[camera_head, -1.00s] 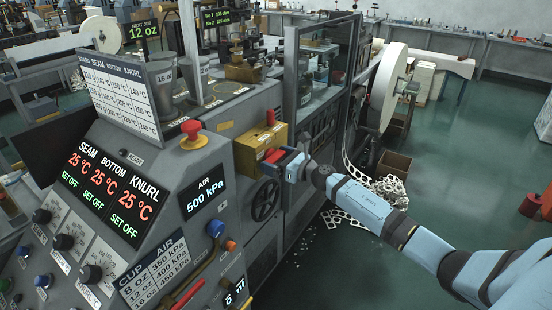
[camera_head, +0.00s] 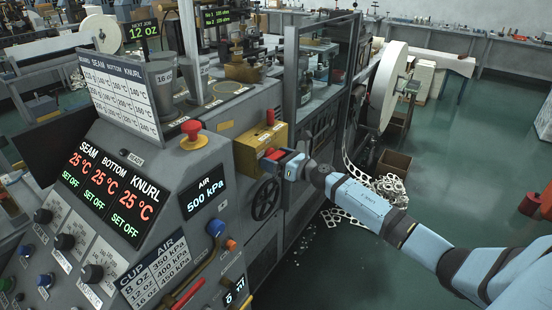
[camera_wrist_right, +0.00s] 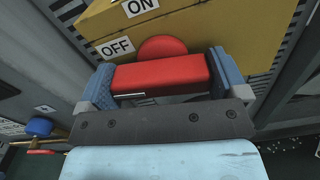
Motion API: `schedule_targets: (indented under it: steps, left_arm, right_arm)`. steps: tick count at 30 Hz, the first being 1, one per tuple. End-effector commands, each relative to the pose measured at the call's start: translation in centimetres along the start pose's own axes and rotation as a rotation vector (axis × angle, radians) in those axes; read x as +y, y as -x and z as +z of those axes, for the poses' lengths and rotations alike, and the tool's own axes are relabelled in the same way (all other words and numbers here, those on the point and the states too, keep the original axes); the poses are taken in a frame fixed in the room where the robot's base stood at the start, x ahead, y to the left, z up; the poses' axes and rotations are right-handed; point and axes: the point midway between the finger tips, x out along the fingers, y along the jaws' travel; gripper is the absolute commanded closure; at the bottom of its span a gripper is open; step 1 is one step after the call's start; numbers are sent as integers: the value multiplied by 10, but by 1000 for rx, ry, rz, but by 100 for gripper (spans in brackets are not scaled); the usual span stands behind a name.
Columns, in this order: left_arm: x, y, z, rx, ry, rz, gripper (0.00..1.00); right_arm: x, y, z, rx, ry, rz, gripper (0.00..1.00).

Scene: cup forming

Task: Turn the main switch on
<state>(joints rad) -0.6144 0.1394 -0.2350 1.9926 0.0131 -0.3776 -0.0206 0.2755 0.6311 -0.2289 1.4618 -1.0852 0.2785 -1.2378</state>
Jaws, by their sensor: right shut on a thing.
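The main switch is a yellow box (camera_head: 250,148) on the side of the grey machine, with a red handle. In the right wrist view the box (camera_wrist_right: 205,32) carries an ON label at the top and an OFF label to the left. The red handle (camera_wrist_right: 160,74) lies level across the picture below the labels, with a round red hub behind it. My right gripper (camera_wrist_right: 165,85) has its blue fingers at both ends of the handle, shut on it. In the head view the right gripper (camera_head: 283,160) is at the box's right side. My left gripper is not in view.
The control panel (camera_head: 120,180) with a red stop button (camera_head: 193,133) stands left of the switch. A black handwheel (camera_head: 265,200) is just below it. Paper scrap (camera_head: 385,190) and a brown bin (camera_head: 394,163) lie on the floor to the right.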

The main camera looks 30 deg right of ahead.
Motion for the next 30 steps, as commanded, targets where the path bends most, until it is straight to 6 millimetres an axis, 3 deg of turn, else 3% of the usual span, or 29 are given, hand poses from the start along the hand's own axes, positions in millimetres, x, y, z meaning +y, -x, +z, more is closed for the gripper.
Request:
schedule_targets:
  steps: [30]
  left_arm:
    - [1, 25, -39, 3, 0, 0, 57]
  right_arm:
    - [-1, 0, 5, 1, -949, -1, 32]
